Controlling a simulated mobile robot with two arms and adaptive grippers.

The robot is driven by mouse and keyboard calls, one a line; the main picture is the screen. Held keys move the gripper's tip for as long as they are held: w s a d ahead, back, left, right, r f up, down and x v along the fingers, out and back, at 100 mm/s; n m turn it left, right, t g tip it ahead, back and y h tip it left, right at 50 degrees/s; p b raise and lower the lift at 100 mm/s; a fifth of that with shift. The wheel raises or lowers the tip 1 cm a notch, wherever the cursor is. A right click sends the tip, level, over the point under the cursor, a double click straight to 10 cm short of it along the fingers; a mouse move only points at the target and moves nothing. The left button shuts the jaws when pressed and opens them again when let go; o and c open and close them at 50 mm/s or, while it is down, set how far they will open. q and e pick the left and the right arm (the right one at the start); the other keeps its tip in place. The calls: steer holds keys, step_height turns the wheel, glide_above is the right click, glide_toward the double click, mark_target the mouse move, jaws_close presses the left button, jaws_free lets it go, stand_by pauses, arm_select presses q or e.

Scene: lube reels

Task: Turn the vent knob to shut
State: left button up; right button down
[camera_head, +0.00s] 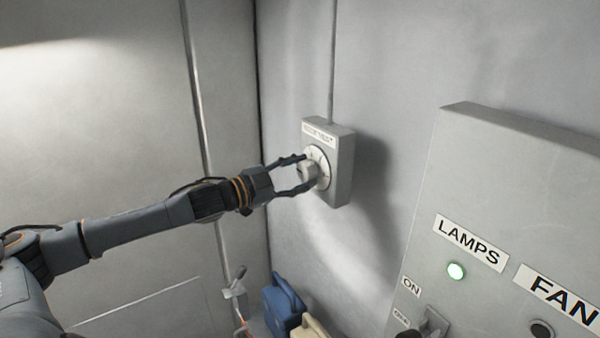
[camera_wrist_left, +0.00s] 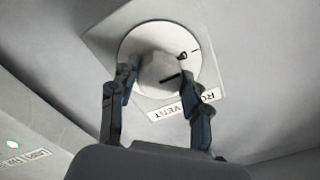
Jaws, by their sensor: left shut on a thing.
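A label strip sits at the top of the box. My left gripper (camera_head: 303,174) reaches it from the left, with one finger above and one below the knob, and is shut on it. In the left wrist view the knob (camera_wrist_left: 160,70) lies between the two fingers, on the white dial (camera_wrist_left: 205,70) with dark marks. The label there reads "VENT" in part. The knob's exact setting is hard to read. My right gripper is out of view.
A grey panel (camera_head: 480,180) with "LAMPS" and "FAN" labels stands at the right, with a lit green lamp (camera_head: 456,271) and a switch (camera_head: 433,322). Blue (camera_head: 283,303) and cream objects (camera_head: 312,328) are at the bottom. A conduit (camera_head: 333,60) runs up from the box.

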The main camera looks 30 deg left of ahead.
arm_select(q)
steer(key=o, duration=1.1)
steer(key=shift+o, duration=0.2)
steer(key=shift+s+f, duration=0.1)
steer(key=shift+s, duration=0.05)
steer(key=shift+s+a+f, duration=0.1)
steer(key=shift+s+a, duration=0.25)
steer(key=shift+s, duration=0.2)
steer(key=shift+v, duration=2.95)
steer(key=shift+r, duration=0.2)
